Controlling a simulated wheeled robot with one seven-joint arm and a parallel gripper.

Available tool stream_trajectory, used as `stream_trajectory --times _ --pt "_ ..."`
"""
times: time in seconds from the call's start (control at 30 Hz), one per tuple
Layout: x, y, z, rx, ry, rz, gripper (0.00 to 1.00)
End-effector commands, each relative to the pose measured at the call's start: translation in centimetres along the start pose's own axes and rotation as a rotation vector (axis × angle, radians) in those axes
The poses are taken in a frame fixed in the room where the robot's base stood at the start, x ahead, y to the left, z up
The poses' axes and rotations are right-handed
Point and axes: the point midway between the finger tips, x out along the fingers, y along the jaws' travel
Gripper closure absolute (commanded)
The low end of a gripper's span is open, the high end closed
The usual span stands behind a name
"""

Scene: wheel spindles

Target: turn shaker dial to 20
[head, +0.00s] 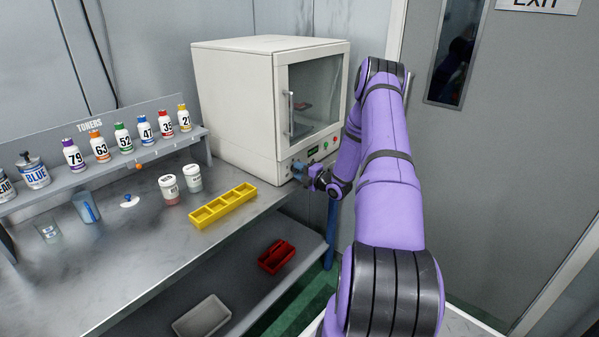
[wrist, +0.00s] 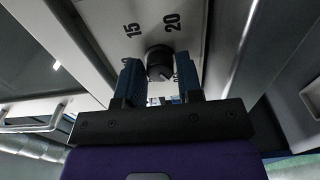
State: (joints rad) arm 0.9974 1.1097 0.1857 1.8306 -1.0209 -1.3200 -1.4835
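The shaker is a cream box (head: 232,95) with a glass door, on the bench in the head view. Its black dial (wrist: 160,65) shows in the wrist view on the pale front panel, near the printed numbers 15 and 20. I cannot make out which number the dial points to. My gripper (wrist: 159,80) has its two blue fingers apart, one on each side of the dial, with a thin gap showing at the left finger. In the head view my gripper (head: 308,172) is at the shaker's lower front, and the dial is not clear there.
A yellow divided tray (head: 223,206) lies on the bench left of my gripper. Two lidded jars (head: 181,184) stand beside it. A rack (head: 105,150) of toner bottles runs along the wall. A red tray (head: 276,256) sits on the lower shelf. A grey door is at right.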

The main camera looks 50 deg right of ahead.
Motion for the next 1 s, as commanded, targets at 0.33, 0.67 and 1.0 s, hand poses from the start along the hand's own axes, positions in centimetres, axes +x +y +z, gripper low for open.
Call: stream_trajectory --times 0.33,0.67,1.0 --pt "-0.04 -0.02 0.00 0.012 0.000 0.000 0.93" --pt "-0.06 -0.04 -0.01 0.160 0.000 -0.001 0.93" --pt "-0.11 -0.08 0.03 0.470 -0.001 -0.002 0.93"
